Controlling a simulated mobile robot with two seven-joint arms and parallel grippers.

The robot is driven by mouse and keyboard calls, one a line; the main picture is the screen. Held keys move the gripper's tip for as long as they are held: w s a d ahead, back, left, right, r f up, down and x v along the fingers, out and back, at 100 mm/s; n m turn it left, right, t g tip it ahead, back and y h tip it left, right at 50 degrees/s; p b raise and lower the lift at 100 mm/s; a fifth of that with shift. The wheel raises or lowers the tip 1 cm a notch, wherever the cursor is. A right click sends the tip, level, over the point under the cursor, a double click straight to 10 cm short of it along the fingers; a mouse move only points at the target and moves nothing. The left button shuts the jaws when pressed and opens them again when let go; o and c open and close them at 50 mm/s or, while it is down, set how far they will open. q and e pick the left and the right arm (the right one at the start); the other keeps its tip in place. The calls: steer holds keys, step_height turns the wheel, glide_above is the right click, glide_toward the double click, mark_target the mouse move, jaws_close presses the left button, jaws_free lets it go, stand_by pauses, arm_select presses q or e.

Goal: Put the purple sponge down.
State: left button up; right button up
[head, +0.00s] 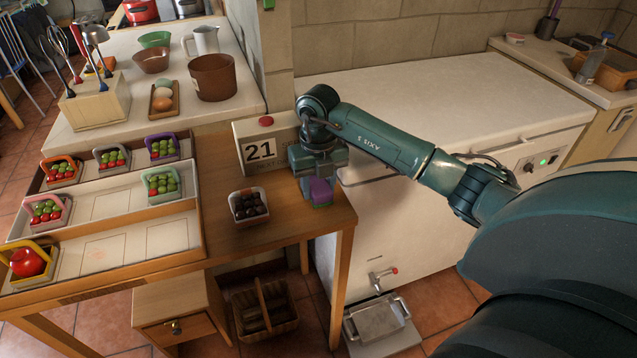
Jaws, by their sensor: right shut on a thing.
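The purple sponge (320,192) is a small purple block at the right end of the wooden table (277,238), in front of the box marked 21. My right gripper (317,178) points down over it and is shut on it. The gripper hides the sponge's upper part. The sponge is at or just above the tabletop; I cannot tell whether it touches. My left gripper is not in view.
A white bowl of dark round things (262,218) stands left of the sponge. The box marked 21 (258,150) stands behind. A divided tray (190,255) with small baskets fills the table's left. Bare wood lies in front of the sponge.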

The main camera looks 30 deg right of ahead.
steer(key=shift+f, duration=0.2)
steer(key=o, duration=0.9)
steer(key=shift+o, duration=0.2)
steer(key=shift+r, duration=0.1)
